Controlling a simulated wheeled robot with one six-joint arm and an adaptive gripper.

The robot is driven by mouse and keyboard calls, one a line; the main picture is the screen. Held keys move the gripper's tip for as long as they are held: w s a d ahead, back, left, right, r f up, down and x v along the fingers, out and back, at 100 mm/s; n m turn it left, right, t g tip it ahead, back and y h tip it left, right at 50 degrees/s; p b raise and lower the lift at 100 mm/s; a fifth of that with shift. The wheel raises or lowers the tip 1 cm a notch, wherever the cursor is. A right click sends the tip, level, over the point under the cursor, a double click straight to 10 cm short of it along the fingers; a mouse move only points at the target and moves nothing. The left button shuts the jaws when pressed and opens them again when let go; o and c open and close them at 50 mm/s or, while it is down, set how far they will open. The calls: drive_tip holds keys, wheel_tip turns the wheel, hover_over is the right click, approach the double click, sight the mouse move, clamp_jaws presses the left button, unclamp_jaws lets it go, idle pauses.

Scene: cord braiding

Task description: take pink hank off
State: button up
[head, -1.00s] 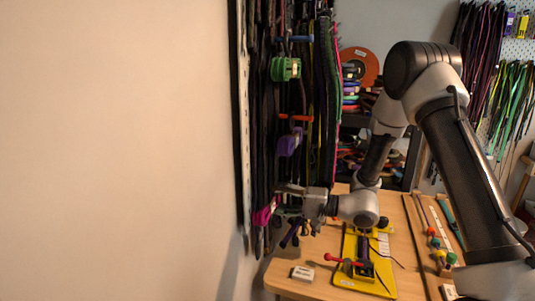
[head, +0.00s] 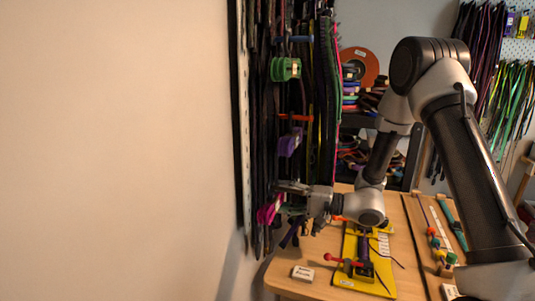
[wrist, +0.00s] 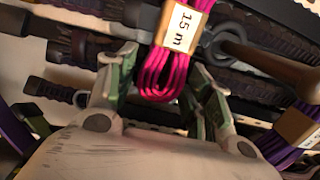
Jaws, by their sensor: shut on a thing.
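The pink hank (wrist: 160,72) has a tan band marked "15 m" and hangs in loops between the fingers of my gripper (wrist: 165,85) in the wrist view. My gripper is shut on it. In the head view the pink hank (head: 267,214) shows at the left end of my gripper (head: 288,188), low in front of the hanging straps. I cannot tell whether the hank still touches a peg.
A brown peg (wrist: 270,60) is right of the hank in the wrist view. Purple (head: 290,142) and green (head: 286,69) hanks hang above on the strap rack. A yellow jig (head: 365,265) and a white block (head: 303,273) are on the wooden table below.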

drive_tip(key=s+v, duration=0.1)
drive_tip(key=v, duration=1.1)
drive_tip(key=shift+d, duration=0.25)
idle(1.0)
drive_tip(key=shift+r, duration=0.1)
idle(0.4)
